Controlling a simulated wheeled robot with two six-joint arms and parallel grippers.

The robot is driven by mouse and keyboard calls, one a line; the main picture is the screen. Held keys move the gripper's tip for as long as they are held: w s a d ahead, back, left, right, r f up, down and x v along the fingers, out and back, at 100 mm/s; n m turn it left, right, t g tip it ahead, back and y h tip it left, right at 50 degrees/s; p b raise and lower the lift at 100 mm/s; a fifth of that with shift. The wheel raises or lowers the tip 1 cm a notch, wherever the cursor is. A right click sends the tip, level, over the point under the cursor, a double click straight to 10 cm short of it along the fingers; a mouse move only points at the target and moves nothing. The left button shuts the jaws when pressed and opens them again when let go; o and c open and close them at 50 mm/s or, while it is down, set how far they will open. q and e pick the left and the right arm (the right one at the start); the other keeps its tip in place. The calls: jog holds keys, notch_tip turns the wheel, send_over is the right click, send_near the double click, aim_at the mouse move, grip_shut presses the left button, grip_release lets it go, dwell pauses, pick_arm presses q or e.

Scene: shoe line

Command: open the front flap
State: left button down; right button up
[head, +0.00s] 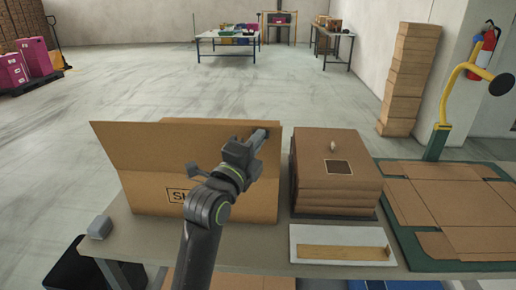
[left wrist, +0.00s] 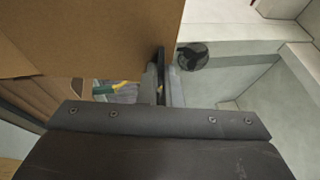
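A brown cardboard box (head: 150,192) with printing on its front stands on the grey table. Its front flap (head: 135,145) is up and spans the top of the front. My left gripper (head: 261,136) is at the flap's upper right part, in front of the cardboard. In the left wrist view its fingers (left wrist: 163,82) are close together and overlap the cardboard's edge (left wrist: 172,35); they look shut, and I see no cardboard clearly pinched between them. The box's inside is hidden behind the flap. My right gripper is not in view.
A stack of brown boxes (head: 337,185) stands close to the right of the box. A white tray (head: 305,262) lies in front of it. Flat cardboard (head: 440,190) lies on a green surface at right. A grey block (head: 100,227) sits at the table's left edge.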

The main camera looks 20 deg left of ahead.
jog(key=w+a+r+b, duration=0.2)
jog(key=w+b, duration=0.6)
jog(key=b, duration=0.1)
pick_arm(q)
jog(key=s+d+f+m+t+h+b, duration=0.1)
jog(key=s+f+m+t+h+b, duration=0.1)
jog(key=s+f+t+b, duration=0.1)
jog(key=shift+s+f+m+t+b, duration=0.35)
jog(key=shift+s+f+b, duration=0.2)
jog(key=shift+s+b, duration=0.6)
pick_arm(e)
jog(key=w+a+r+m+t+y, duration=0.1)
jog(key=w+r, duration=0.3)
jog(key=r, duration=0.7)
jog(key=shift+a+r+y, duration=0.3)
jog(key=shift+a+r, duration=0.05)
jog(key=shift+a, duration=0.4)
pick_arm(q)
jog(key=shift+h, duration=0.3)
jog(key=c, duration=1.6)
grip_release()
